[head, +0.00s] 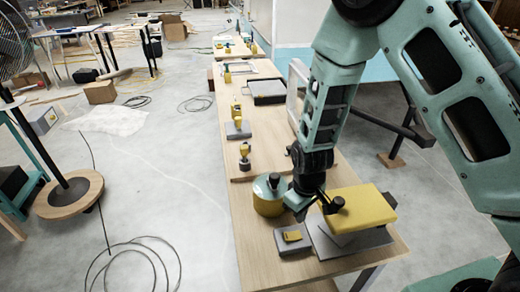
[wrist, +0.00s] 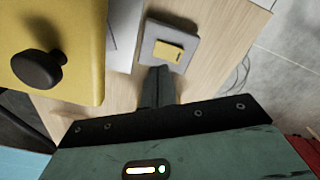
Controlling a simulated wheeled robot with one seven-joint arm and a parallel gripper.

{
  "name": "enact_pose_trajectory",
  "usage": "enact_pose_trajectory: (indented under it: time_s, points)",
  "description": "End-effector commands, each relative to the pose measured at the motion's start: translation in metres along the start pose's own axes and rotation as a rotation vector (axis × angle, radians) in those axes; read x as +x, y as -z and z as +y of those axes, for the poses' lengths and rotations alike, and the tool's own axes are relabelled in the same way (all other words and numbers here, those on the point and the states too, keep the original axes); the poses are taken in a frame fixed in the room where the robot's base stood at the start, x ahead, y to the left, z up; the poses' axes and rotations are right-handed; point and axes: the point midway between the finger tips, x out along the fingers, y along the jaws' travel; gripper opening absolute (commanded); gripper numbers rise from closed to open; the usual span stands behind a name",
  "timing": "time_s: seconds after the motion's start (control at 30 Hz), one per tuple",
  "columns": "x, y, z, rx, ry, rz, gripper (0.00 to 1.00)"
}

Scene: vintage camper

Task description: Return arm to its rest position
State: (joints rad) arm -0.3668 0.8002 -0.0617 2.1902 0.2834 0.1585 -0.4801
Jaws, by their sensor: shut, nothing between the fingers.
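My arm reaches down from the upper right in the head view. My gripper (head: 301,214) hangs over the near part of the long wooden bench, between a round yellow canister and a yellow box. In the wrist view its fingers (wrist: 159,78) are together and empty. The yellow box (head: 365,207) with a black knob sits on a grey plate; it also shows in the wrist view (wrist: 75,75). A grey pad with a small yellow block (head: 292,236) lies just in front of the gripper; the block also shows in the wrist view (wrist: 168,51). Contact cannot be told.
The yellow canister (head: 266,207) with a teal lid stands left of my gripper. Farther along the bench (head: 264,146) are several small yellow-and-grey items and a dark case (head: 267,88). Cables (head: 130,262) and a round-based fan stand (head: 70,192) occupy the floor at left.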

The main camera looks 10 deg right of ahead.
Motion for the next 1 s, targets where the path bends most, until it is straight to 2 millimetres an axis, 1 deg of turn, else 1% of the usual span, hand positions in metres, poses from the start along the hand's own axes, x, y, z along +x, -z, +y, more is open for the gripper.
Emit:
enact_pose_trajectory:
  time_s: [0.1,0.17,0.27,0.37,0.4,0.47,0.5,0.57,0.6,0.7,0.8,0.9,1.0]
  points:
    - [-0.001,0.000,-0.001,0.000,0.001,0.001,0.00]
    - [-0.007,0.001,-0.009,-0.001,0.014,0.008,0.00]
    - [-0.027,0.001,-0.032,-0.006,0.051,0.023,0.00]
    - [-0.056,-0.006,-0.062,-0.022,0.093,0.036,0.00]
    - [-0.068,-0.012,-0.074,-0.031,0.107,0.039,0.00]
    - [-0.084,-0.022,-0.091,-0.045,0.122,0.042,0.00]
    - [-0.094,-0.031,-0.102,-0.057,0.129,0.042,0.00]
    - [-0.108,-0.045,-0.116,-0.074,0.134,0.041,0.00]
    - [-0.116,-0.056,-0.124,-0.086,0.133,0.040,0.00]
    - [-0.132,-0.084,-0.140,-0.114,0.118,0.038,0.00]
    - [-0.142,-0.109,-0.149,-0.134,0.093,0.034,0.00]
    - [-0.147,-0.128,-0.153,-0.146,0.068,0.033,0.00]
    - [-0.150,-0.138,-0.154,-0.150,0.051,0.030,0.00]
